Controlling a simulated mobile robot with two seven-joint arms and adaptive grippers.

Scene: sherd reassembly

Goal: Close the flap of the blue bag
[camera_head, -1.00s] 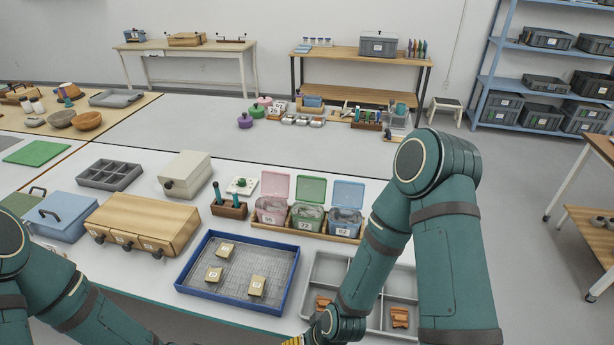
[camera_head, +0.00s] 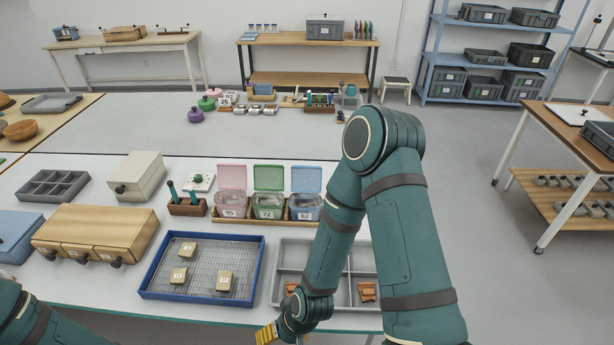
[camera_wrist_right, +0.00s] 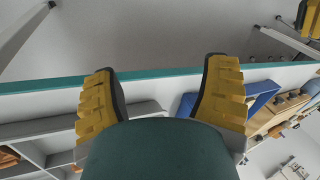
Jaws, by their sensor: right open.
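The blue bag (camera_head: 305,213) stands at the right end of a wooden tray (camera_head: 229,219), beside a green and a pink bag. Its flap (camera_head: 306,179) is raised and stands up at the back. My right gripper (camera_head: 266,334) is low at the table's front edge, well in front of the bag and apart from it. In the right wrist view its two yellow fingers (camera_wrist_right: 163,92) are spread wide with nothing between them. The blue bag cannot be made out in that view. Only part of my left arm shows at the lower left; its gripper is out of view.
The green bag (camera_head: 268,212) and pink bag (camera_head: 232,210) also have raised flaps. A blue-rimmed tray (camera_head: 147,280) with small tan blocks and a grey divided tray (camera_head: 285,262) with orange-brown sherds lie in front. My right arm partly covers the grey tray.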

